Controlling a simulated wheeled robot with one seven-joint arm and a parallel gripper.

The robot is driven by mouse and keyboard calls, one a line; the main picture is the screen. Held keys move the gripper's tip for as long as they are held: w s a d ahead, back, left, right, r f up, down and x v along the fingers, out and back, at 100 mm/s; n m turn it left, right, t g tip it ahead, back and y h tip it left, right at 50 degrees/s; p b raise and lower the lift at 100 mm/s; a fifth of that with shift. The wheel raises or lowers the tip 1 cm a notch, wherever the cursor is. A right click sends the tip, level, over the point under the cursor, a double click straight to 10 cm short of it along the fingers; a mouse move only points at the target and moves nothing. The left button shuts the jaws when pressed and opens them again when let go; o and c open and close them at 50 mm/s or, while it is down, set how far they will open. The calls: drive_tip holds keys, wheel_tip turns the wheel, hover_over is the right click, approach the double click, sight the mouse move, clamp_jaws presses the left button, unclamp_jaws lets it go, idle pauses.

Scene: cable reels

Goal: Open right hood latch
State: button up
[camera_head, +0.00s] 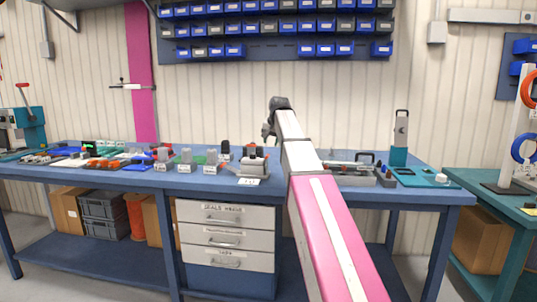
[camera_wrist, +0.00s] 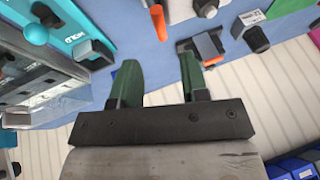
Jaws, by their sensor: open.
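A grey connector hood (camera_head: 253,163) stands on the blue bench behind a white label in the head view. In the wrist view, which is turned so the wall is low, a dark grey block (camera_wrist: 205,8) at the top edge seems to be part of it. An orange lever (camera_wrist: 158,20) is beside this block, and a dark bracket with an orange part (camera_wrist: 204,46) is below. I cannot tell which is the right latch. My gripper (camera_wrist: 160,75) is open and empty, its green fingers apart. In the head view my gripper (camera_head: 268,130) is above the bench, partly hidden by my arm.
The blue bench (camera_head: 110,174) has several small parts left of the hood. A teal board (camera_head: 420,178) lies at its right end and also shows in the wrist view (camera_wrist: 88,35). Blue bins (camera_head: 270,27) hang on the wall. The air above the bench is mostly clear.

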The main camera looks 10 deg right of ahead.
sight(268, 155)
drive_tip(key=x, duration=0.7)
drive_tip(key=shift+f, duration=0.2)
clamp_jaws()
